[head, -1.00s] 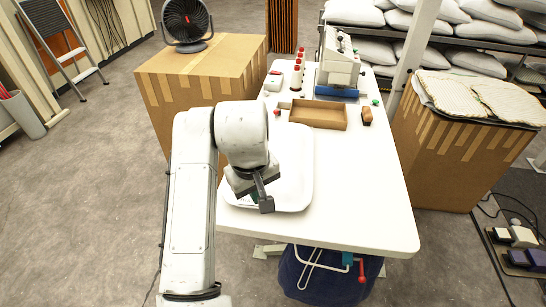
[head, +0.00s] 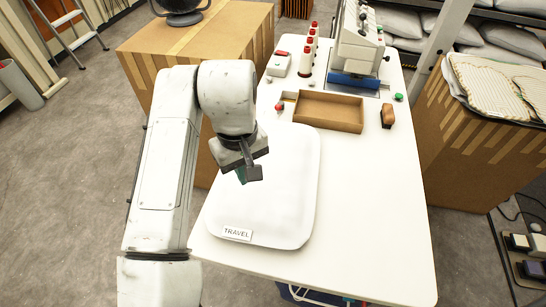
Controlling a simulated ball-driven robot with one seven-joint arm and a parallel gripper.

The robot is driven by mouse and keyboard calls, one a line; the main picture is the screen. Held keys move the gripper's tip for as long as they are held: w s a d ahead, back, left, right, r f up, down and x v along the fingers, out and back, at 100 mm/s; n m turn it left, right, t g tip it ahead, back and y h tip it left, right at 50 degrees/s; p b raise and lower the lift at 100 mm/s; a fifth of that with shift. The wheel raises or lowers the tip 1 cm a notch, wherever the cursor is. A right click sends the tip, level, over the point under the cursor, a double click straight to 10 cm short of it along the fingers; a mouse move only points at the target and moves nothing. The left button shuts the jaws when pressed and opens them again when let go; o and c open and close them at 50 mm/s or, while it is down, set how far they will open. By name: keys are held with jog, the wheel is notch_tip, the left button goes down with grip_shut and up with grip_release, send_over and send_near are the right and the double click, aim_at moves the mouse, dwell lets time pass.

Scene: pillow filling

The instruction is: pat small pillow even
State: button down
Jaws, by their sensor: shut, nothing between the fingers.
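The small pillow (head: 283,203) is white with rounded corners and lies flat on the left side of the white table. A label reading "TRAVEL" (head: 237,234) is on its near left edge. The pillow's top looks smooth in the head view; its far left part is hidden behind my arm. My gripper (head: 248,178) is over the far left part of the pillow, pointing down, and is shut with nothing in it. I cannot tell whether the fingertips touch the pillow.
An open brown tray (head: 329,112), a brown block (head: 388,116), red-capped spools (head: 306,60) and a white-and-blue machine (head: 356,50) stand at the table's back. The right front of the table (head: 375,220) is clear. Cardboard boxes (head: 185,45) flank it.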

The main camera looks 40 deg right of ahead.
jog(key=b, duration=0.7)
send_over(249, 200)
notch_tip(249, 200, down, 8)
jog(key=shift+r, duration=0.1)
jog(key=shift+f+b, duration=0.8)
jog(key=shift+f, duration=0.35)
notch_tip(249, 200, up, 5)
jog(key=p, duration=0.4)
jog(key=shift+p, duration=0.4)
jog(key=shift+f, duration=0.1)
jog(key=shift+f+b, duration=1.5)
jog(key=shift+f, duration=0.85)
